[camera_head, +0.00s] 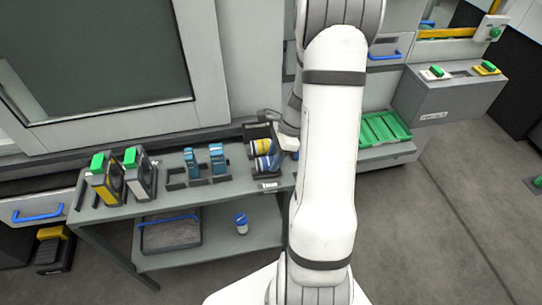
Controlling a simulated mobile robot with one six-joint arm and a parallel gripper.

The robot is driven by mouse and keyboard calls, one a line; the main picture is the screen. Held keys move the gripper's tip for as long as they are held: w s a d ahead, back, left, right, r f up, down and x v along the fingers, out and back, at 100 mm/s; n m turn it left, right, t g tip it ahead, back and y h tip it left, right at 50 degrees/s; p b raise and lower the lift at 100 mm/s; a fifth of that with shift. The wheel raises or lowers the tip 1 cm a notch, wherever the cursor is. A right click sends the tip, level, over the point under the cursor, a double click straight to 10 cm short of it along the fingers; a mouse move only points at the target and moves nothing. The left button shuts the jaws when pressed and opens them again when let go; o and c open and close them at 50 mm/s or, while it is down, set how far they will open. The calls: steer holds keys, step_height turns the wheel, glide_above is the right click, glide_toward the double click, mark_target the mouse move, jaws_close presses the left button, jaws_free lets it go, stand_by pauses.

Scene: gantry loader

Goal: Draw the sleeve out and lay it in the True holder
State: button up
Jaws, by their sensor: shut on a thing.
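My gripper (277,157) is at the right end of the grey bench, largely hidden behind my white arm. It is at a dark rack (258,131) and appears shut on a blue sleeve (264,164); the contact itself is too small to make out. A yellow sleeve (261,146) lies just behind the blue one in the same rack. A small white label (270,185) is on the bench's front edge below, too small to read. I cannot tell which holder is the True one.
Two blue pieces (217,158) stand in dark holders on the bench (225,188). Two green-topped units (139,175) stand at its left end. A tray (170,232) and a blue-capped jar (241,223) are on the lower shelf. A green tray (384,130) lies right of my arm.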

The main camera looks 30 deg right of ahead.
steer(key=shift+f, duration=0.65)
steer(key=o, duration=1.3)
steer(key=v, duration=0.8)
step_height(320, 180, up, 7)
steer(key=p, duration=0.6)
